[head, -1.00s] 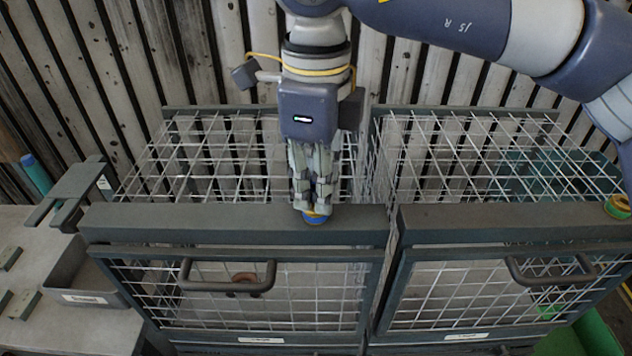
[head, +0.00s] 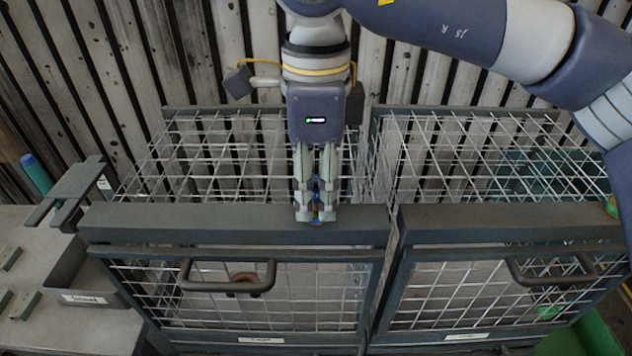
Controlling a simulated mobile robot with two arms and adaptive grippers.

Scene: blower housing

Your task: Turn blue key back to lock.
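The blue key (head: 317,214) sits on the top front bar of the left wire cage, near the bar's right part. It is mostly hidden; only a little blue shows between my fingertips. My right gripper (head: 316,216) points down on it from above, its fingers close together around the key. My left gripper is not in view.
The left cage's top bar (head: 180,222) and the right cage's top bar (head: 500,219) stand side by side with a narrow gap. Below are door handles (head: 228,290) and (head: 550,284). A green knob (head: 612,206) sits at the right edge. A bench (head: 40,250) is at left.

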